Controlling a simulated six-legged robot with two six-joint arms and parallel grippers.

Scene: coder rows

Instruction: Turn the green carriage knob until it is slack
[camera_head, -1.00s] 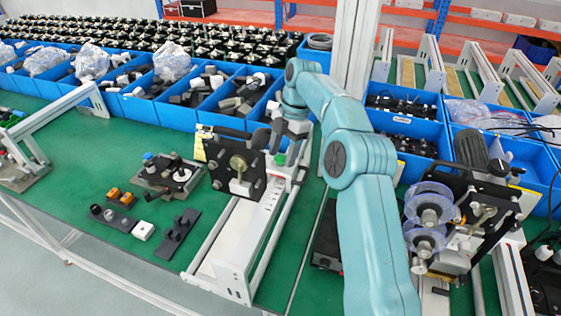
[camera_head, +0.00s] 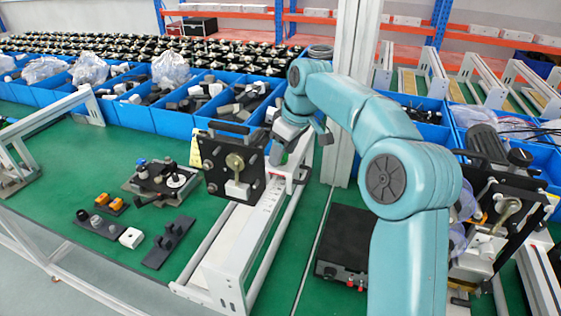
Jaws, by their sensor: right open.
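The carriage (camera_head: 222,178) is a black upright plate with a brass-coloured round part on its face. It sits on the white rail frame (camera_head: 232,265). My teal right arm reaches in from the lower right. Its grey right gripper (camera_head: 297,147) is open, with its fingers pointing down just right of and behind the black plate. It is close to the white block (camera_head: 294,175) on the rail. I cannot make out the green knob now; the gripper or the plate seems to hide it. Whether the fingers touch anything is unclear. My left gripper is not in view.
Blue bins (camera_head: 175,118) of parts line the back of the green table. A small fixture (camera_head: 160,180) and loose dark blocks (camera_head: 168,243) lie to the left. A black box (camera_head: 345,241) lies right of the rail. A second machine (camera_head: 495,215) stands at the right.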

